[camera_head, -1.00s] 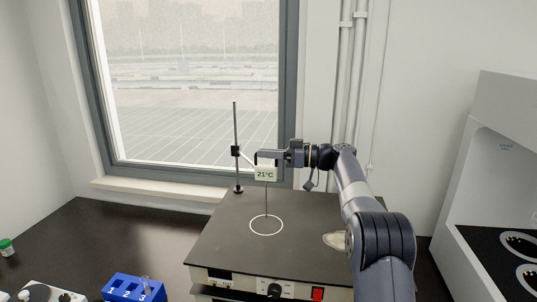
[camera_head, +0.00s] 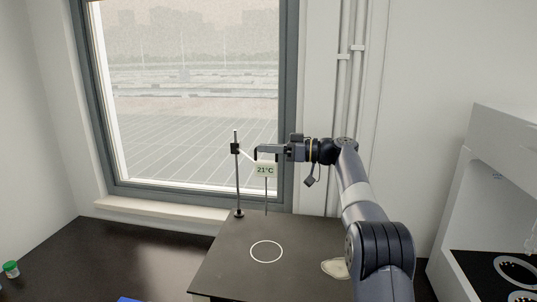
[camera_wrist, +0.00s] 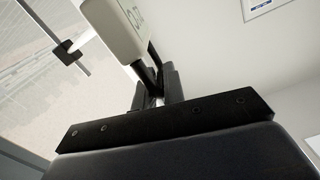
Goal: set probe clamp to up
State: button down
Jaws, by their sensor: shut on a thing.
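The probe clamp's black block (camera_head: 235,148) sits high on the thin upright rod (camera_head: 238,180), close to its top. A pale arm runs from it to the white probe display (camera_head: 265,170), which reads 21°C. The thin probe (camera_head: 266,195) hangs down from the display, its tip well above the plate. My gripper (camera_head: 261,154) is shut on the clamp assembly at the display. In the wrist view the fingers (camera_wrist: 157,88) close on a dark part beside the white display housing (camera_wrist: 117,28); the black block (camera_wrist: 67,52) shows at upper left.
A window (camera_head: 190,100) stands behind. A white cabinet (camera_head: 500,150) is at right, a green-capped vial (camera_head: 11,269) at far left.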

jog(key=shift+r+p, duration=0.35)
jog(key=shift+r, duration=0.8)
jog(key=c, duration=1.6)
grip_release()
jog(key=shift+s, duration=0.1)
jog(key=shift+o, duration=0.4)
jog(key=shift+f, duration=0.1)
jog(key=shift+d+f, duration=0.1)
jog(key=shift+d, duration=0.1)
jog(key=s+d+b, duration=0.2)
jog(key=d, duration=0.8)
